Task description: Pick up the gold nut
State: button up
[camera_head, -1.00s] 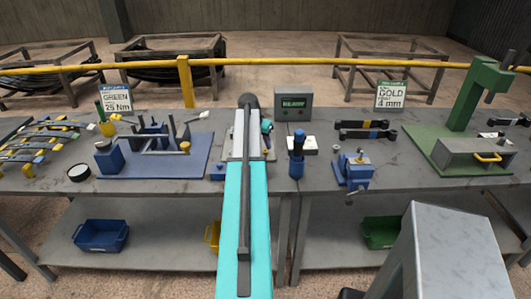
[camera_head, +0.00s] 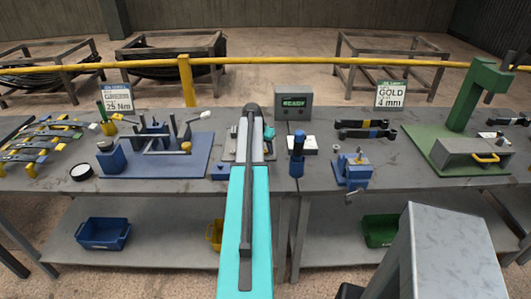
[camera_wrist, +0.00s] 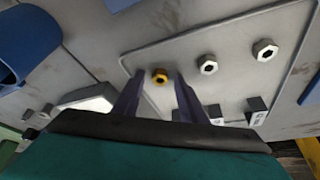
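The gold nut (camera_wrist: 160,76) lies on a light grey plate (camera_wrist: 235,88) in the wrist view. My gripper (camera_wrist: 158,81) is open, with its two dark fingers pointing toward the nut. The nut appears between the fingertips, with a visible gap on each side. I cannot tell how far the fingertips are above the plate. In the head view my arm covers the nut and the fingers; only part of the grey plate (camera_head: 229,156) shows beside it.
Two silver nuts (camera_wrist: 208,65) (camera_wrist: 265,50) sit right of the gold one, with small labelled blocks (camera_wrist: 257,104) near the plate's edge. A blue-topped tool (camera_head: 297,150), a display box (camera_head: 293,104) and a blue vise (camera_head: 355,171) stand to the right; a blue fixture board (camera_head: 185,165) is left.

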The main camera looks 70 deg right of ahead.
jog(key=shift+c, duration=0.4)
jog(key=c, duration=0.8)
jog(key=shift+c, duration=0.2)
jog(key=shift+r, duration=0.2)
jog(key=shift+r+b, duration=0.8)
jog(key=shift+r, duration=0.55)
jog(key=shift+s+a+r, duration=0.1)
jog(key=shift+a+r, duration=0.1)
jog(key=shift+r, duration=0.05)
jog(key=s+a+b, duration=0.1)
jog(key=s+a, duration=0.2)
jog(key=a, duration=0.1)
jog(key=s+a+r+b, duration=0.1)
jog(key=s+a, duration=0.2)
jog(key=a, duration=0.1)
jog(key=s+a+b, duration=0.2)
jog(key=s+a, duration=0.1)
jog(key=a, duration=0.1)
jog(key=shift+s+a+r, duration=0.2)
jog(key=shift+r, duration=0.05)
jog(key=shift+w+r, duration=0.1)
